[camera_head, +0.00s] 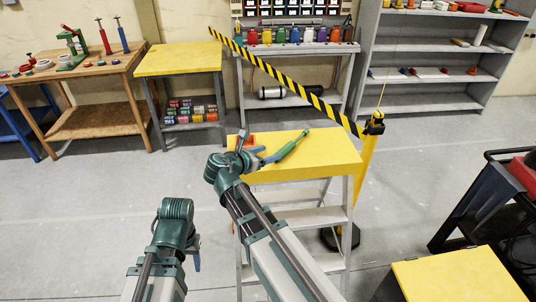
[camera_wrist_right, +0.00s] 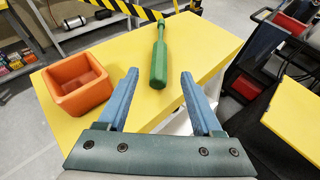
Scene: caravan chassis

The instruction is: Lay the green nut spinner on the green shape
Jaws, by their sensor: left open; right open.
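The green nut spinner (camera_head: 292,148) lies on the yellow top (camera_head: 335,150) of a grey stepped stand. In the right wrist view the nut spinner (camera_wrist_right: 158,68) has its thick handle towards me and its thin shaft pointing away. My right gripper (camera_wrist_right: 160,75) is open and empty, its blue fingers on either side of the handle's line, short of or above it; I cannot tell the height. My left gripper (camera_head: 197,257) is open, low at the left of the stand, mostly hidden by its arm. I cannot make out a green shape in either view.
An orange open box (camera_wrist_right: 75,84) stands on the yellow top, left of the nut spinner. A black-and-yellow barrier (camera_head: 285,80) passes behind the stand. A dark cart (camera_head: 490,205) and another yellow top (camera_head: 455,278) are at the right. Benches and shelves line the back.

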